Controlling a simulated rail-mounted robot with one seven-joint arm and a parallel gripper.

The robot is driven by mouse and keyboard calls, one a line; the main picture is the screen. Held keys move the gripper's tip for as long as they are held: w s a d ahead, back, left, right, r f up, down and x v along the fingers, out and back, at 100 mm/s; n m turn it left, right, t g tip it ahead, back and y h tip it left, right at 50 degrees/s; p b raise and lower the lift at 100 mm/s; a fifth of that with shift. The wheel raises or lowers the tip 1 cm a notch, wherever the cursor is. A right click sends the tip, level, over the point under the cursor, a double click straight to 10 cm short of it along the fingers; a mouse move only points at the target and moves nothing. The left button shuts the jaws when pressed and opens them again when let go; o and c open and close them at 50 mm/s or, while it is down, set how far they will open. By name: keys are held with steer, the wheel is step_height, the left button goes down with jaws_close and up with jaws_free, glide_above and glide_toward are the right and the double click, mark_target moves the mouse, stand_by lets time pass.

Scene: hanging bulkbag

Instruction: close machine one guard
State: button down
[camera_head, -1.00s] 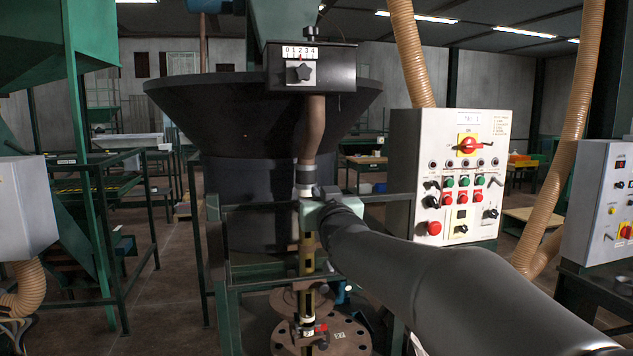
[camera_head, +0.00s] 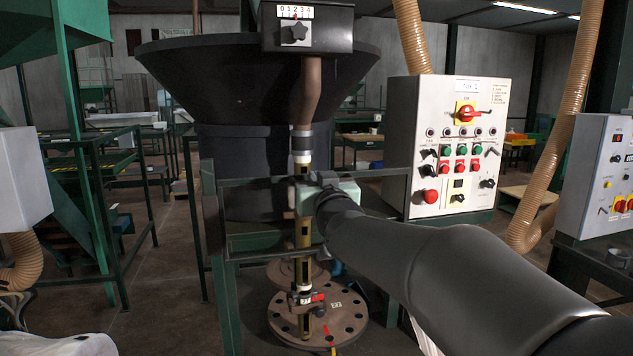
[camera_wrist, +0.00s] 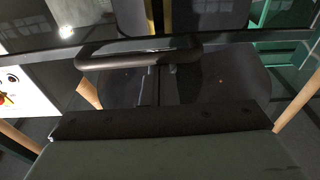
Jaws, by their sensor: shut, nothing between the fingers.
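Machine one's guard appears to be a clear, dark-edged panel; its long dark handle (camera_wrist: 140,52) runs across the upper wrist view. In the head view, the guard cannot be told apart from the dark green frame (camera_head: 228,275) around the filling pipe. My gripper (camera_wrist: 155,88) is shut and empty, its thin fingers pointing at the handle from below. They lie at or very near the handle; I cannot tell whether they touch. In the head view, my forearm hides the fingers, and only the pale gripper body shows by the frame's top rail.
The control panel (camera_head: 458,150), with a red rotary switch, stands right of the frame. A brown flange (camera_head: 345,322) lies below the pipe (camera_head: 302,215). A dial box (camera_head: 306,30) hangs above. A grey cabinet (camera_head: 598,190) is at far right. Floor at left is partly open.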

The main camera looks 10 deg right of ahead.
step_height(320, 180, down, 38)
steer(key=b, duration=3.7)
steer(key=shift+f+b, duration=0.25)
steer(key=shift+b, duration=0.15)
steer(key=shift+w, duration=0.1)
step_height(320, 180, up, 5)
steer(key=p, duration=0.3)
steer(key=s+d+f+g+p, duration=0.1)
steer(key=s+f+g+p, duration=0.1)
steer(key=s+g+p, duration=0.4)
steer(key=s+d+f+g+h+p, duration=0.1)
steer(key=s+g+p, duration=0.5)
steer(key=s+p, duration=0.8)
steer(key=s+d+f+g+p, duration=0.1)
steer(key=s+f+g+p, duration=0.2)
steer(key=s+g+p, duration=0.4)
steer(key=s+p, duration=0.3)
steer(key=s, duration=0.6)
steer(key=shift+s+f+m+h+p, duration=0.25)
steer(key=shift+s+m+h+p, duration=0.05)
steer(key=shift+s+p, duration=0.05)
